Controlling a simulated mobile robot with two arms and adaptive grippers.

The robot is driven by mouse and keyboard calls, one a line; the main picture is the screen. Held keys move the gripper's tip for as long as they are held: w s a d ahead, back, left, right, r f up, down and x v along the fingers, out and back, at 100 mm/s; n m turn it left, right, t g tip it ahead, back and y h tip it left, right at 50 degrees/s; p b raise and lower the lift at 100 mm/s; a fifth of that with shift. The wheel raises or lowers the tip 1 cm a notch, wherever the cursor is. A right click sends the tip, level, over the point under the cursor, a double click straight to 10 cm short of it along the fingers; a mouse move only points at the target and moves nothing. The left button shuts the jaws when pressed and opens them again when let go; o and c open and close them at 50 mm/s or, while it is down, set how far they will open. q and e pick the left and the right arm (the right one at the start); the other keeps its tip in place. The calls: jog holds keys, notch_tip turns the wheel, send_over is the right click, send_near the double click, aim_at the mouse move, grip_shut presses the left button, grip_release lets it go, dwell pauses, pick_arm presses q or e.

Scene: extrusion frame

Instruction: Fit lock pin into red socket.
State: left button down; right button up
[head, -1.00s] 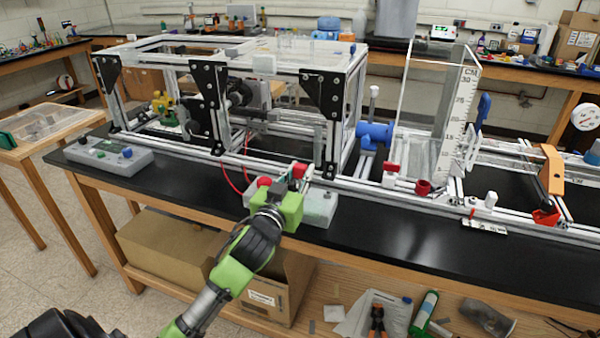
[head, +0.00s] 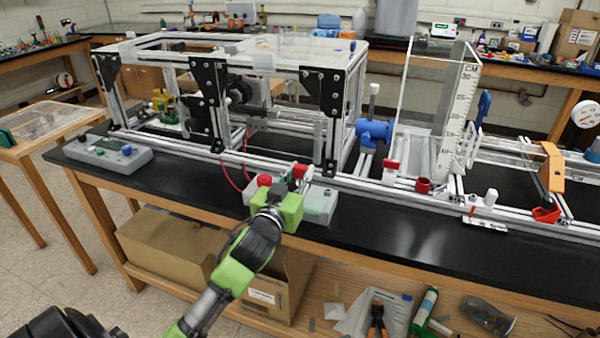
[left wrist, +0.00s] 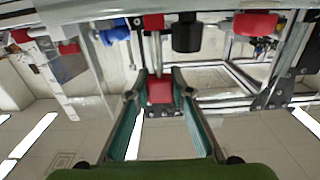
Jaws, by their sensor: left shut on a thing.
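My left gripper (head: 297,178) is over the grey-white box at the bench's front edge, its jaws closed on a small red block. In the left wrist view the red block (left wrist: 160,92) sits between the fingertips (left wrist: 160,88), with a thin grey rod running from it away from the gripper. It looks like the lock pin's head, but I cannot be sure; the rod's far end is unclear. A red ring-shaped socket (head: 423,186) stands on the front rail, well to the right of and apart from the gripper. My right gripper is not in view.
The box (head: 320,205) carries a red knob (head: 264,181) close left of my gripper. The aluminium frame (head: 330,140) rises behind. A red clip (head: 392,165), clear ruled tank (head: 440,110) and white peg (head: 491,198) are to the right. The black bench front (head: 400,225) is clear.

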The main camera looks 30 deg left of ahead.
pick_arm(q)
jog(key=shift+f+b, duration=0.5)
jog(key=shift+f, duration=0.3)
jog(key=c, duration=1.7)
grip_release()
jog(key=shift+r, duration=0.1)
jog(key=v, duration=1.2)
jog(key=shift+s, duration=0.1)
